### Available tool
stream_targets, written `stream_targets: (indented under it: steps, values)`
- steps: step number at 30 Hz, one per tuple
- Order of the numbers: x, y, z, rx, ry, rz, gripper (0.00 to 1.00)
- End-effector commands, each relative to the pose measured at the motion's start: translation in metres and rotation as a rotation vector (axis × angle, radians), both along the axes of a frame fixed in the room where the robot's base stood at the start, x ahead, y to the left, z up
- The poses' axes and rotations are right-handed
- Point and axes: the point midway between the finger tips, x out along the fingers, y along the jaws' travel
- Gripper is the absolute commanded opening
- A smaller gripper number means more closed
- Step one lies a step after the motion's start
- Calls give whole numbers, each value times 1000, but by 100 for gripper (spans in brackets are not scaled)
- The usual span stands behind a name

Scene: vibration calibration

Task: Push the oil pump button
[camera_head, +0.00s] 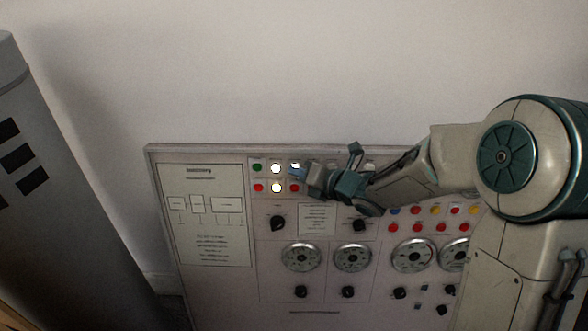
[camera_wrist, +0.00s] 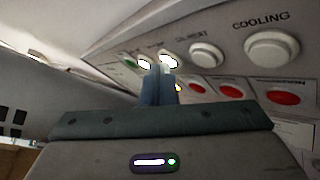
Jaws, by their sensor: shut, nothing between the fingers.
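The control panel (camera_head: 210,275) stands against the wall with rows of buttons along its top. My gripper (camera_head: 298,173) is shut and empty, its tips at the right lit white button (camera_head: 295,165) of the upper row. In the wrist view the shut fingertips (camera_wrist: 160,72) overlap the lower edge of that lit button (camera_wrist: 168,61); I cannot tell whether they touch it. Another lit white button (camera_head: 276,168) and a green button (camera_head: 257,168) are to its left. The labels by these buttons are too small or blurred to read, so I cannot tell which is the oil pump button.
A large white button (camera_wrist: 271,48) marked COOLING and an unlit white button (camera_wrist: 206,54) lie right of the fingers, with red buttons (camera_wrist: 283,97) below. Dials (camera_head: 302,257) and knobs fill the lower panel. A grey cabinet (camera_head: 60,190) stands at left.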

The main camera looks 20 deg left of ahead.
Motion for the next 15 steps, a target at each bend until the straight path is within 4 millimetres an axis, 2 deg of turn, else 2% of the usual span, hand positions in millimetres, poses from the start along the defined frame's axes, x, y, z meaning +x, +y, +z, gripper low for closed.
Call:
stream_targets:
  steps: [8, 15]
  values:
    - [-1, -1, 0, 1, -1, -1, 0]
    - [-12, -3, 2, 0, -1, 0, 0]
